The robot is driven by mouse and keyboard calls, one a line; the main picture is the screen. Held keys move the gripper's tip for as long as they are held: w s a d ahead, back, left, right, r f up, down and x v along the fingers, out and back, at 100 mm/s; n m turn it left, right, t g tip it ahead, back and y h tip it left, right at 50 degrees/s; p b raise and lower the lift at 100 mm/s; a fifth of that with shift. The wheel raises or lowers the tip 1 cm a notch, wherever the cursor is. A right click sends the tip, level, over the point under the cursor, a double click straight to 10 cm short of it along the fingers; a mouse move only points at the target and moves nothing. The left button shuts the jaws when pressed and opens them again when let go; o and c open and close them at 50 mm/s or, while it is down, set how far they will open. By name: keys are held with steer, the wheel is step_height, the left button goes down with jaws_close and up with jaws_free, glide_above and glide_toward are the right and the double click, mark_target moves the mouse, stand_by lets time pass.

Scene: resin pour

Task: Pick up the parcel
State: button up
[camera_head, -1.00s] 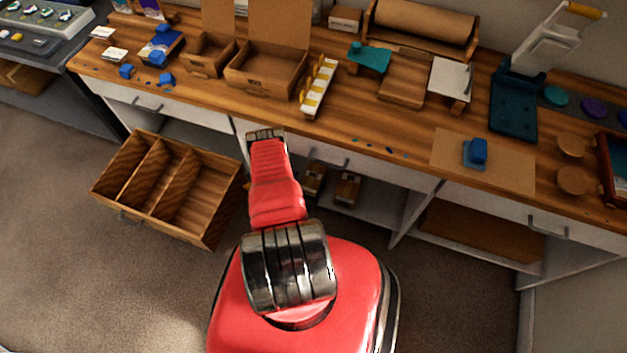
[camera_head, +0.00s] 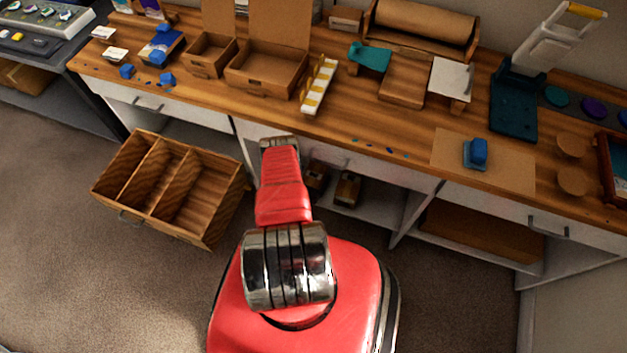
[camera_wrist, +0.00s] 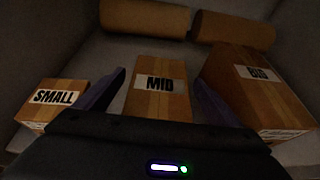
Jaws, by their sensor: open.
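In the wrist view three cardboard parcels stand on a pale shelf floor. The parcel labelled MID (camera_wrist: 160,97) is in the middle, between the fingers of my gripper (camera_wrist: 158,95). The parcel labelled SMALL (camera_wrist: 48,105) is at the left, outside the left finger. The larger parcel labelled BIG (camera_wrist: 262,95) is at the right, outside the right finger. My gripper is open, and its fingers appear apart from the MID parcel's sides. In the head view two parcels show under the counter, one of them (camera_head: 348,189) plainer; my gripper is hidden there behind my arm.
Two brown rolls, one at the left (camera_wrist: 143,17) and one at the right (camera_wrist: 235,29), lie behind the parcels. The wooden counter (camera_head: 330,125) overhangs the shelf. A divided wooden crate (camera_head: 170,190) stands left of my arm. Carpet is clear around my base.

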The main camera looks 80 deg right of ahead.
steer(key=shift+d+f, duration=0.1)
steer(key=shift+d, duration=0.1)
steer(key=shift+c, duration=0.4)
steer(key=c, duration=1.4)
steer(key=shift+r, duration=1.9)
steer(key=shift+w+a+f, duration=0.1)
steer(key=shift+w+a, duration=0.3)
steer(key=shift+a, duration=2.6)
steer(key=shift+w+a, duration=0.35)
steer(key=shift+a, duration=2.6)
steer(key=shift+w+a+f, duration=0.1)
steer(key=shift+w+a, duration=0.3)
steer(key=shift+a, duration=2.6)
